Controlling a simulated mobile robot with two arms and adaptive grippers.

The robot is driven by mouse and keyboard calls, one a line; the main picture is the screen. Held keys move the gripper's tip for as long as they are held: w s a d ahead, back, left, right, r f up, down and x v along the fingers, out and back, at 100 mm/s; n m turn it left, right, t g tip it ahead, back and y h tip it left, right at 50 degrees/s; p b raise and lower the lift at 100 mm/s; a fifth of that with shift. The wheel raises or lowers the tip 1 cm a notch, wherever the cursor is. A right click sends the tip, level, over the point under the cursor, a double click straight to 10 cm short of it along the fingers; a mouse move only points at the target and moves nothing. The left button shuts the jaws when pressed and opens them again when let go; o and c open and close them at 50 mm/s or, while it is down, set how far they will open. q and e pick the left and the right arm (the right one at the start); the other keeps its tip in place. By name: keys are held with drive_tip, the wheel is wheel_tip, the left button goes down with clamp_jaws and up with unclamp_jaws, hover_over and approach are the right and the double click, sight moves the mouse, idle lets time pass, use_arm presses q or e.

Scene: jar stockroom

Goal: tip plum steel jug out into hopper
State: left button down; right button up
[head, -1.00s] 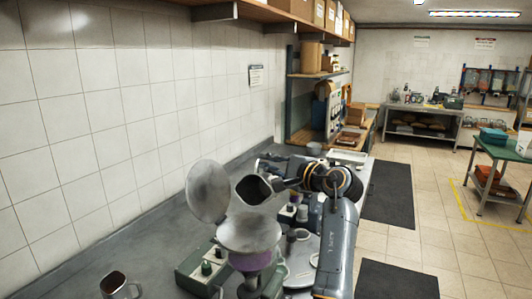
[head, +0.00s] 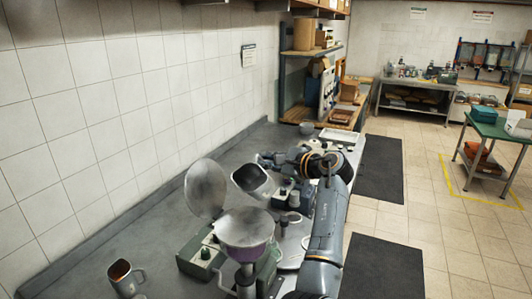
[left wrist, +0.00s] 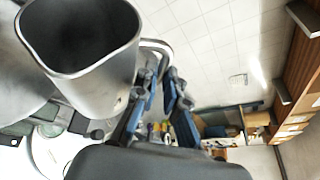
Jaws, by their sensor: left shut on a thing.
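A grey steel jug (head: 253,181) hangs tilted just above and behind the hopper in the head view. My left gripper (head: 273,163) is shut on its handle side, right of the jug. In the left wrist view the jug (left wrist: 105,80) fills the upper left, its open mouth towards the camera; the inside is dark and I see no contents. The blue-padded left fingers (left wrist: 155,95) are at its handle. The hopper (head: 244,226) is a shallow steel bowl above a purple band. No stream falling into it is visible. My right gripper is out of view.
A round steel disc (head: 206,189) stands upright left of the hopper. A green control box (head: 202,254) is below it. Another steel jug (head: 122,279) with reddish-brown contents stands at the counter's front left. The counter (head: 110,240) between is clear.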

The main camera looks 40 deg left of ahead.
use_arm(q)
drive_tip(key=shift+r+p, duration=0.25)
drive_tip(key=shift+p, duration=0.1)
drive_tip(key=shift+w+a+f+m+g+h, duration=0.1)
drive_tip(key=shift+w+f+m+g+h, duration=0.15)
drive_tip(key=shift+m, duration=0.45)
drive_tip(key=shift+m+g+h, duration=0.25)
drive_tip(key=shift+m+g, duration=0.1)
drive_tip(key=shift+m, duration=0.25)
drive_tip(key=m+g, duration=0.1)
drive_tip(key=s+r+m+g+h, duration=0.1)
drive_tip(key=m, duration=0.1)
drive_tip(key=shift+m, duration=0.3)
